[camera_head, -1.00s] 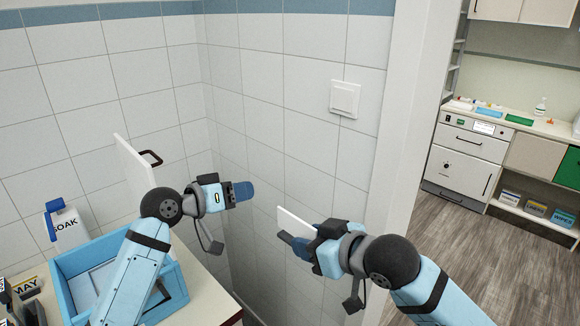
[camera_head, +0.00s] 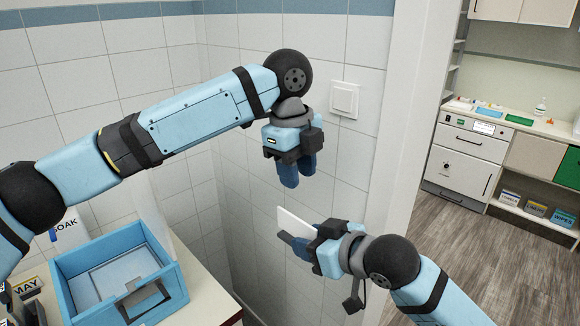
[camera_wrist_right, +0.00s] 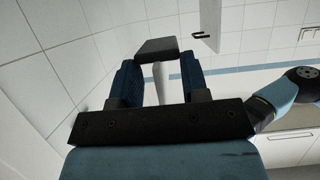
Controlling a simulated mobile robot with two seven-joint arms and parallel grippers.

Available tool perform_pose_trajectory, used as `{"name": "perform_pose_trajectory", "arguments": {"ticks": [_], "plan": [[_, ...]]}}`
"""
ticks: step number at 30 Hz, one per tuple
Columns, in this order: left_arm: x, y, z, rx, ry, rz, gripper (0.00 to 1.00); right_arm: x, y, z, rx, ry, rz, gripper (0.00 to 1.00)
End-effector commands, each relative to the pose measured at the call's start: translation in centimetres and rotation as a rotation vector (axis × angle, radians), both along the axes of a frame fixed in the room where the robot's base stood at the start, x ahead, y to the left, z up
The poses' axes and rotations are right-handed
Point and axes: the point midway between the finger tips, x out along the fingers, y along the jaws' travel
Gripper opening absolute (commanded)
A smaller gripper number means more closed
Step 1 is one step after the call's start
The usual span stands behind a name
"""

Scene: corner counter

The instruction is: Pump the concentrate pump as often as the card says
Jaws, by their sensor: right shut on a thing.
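A white bottle labelled "SOAK" (camera_head: 70,232) stands on the counter at the left of the head view. My left arm crosses in front of it and hides its upper part, including most of the blue pump head. My left gripper (camera_head: 296,178) hangs fingers-down in front of the tiled wall, away from the bottle; its fingers look together with nothing between them. My right gripper (camera_head: 296,243) is shut on a thin white card (camera_head: 294,221), lower right of the left gripper. The card shows as a narrow strip in the right wrist view (camera_wrist_right: 160,82). No writing on it can be read.
A blue open box (camera_head: 178,285) with a dark handle stands on the counter (camera_head: 215,296) in front of the bottle. A light switch (camera_head: 344,99) is on the wall. Another counter with drawers lies beyond the doorway.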

Motion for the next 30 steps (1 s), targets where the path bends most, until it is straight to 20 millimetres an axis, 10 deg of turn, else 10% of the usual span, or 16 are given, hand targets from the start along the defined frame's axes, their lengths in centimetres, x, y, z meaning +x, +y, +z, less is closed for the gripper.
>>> {"name": "perform_pose_trajectory", "arguments": {"ticks": [8,30], "plan": [[0.2,1.3,-0.3,0.113,-0.004,-0.078,0.36,0.0,0.0,0.0,0.000,0.000,0.000,0.18],[0.2,1.3,-11.2,0.107,-0.004,-0.076,0.36,0.0,0.0,0.0,0.000,0.000,0.000,0.18]]}}
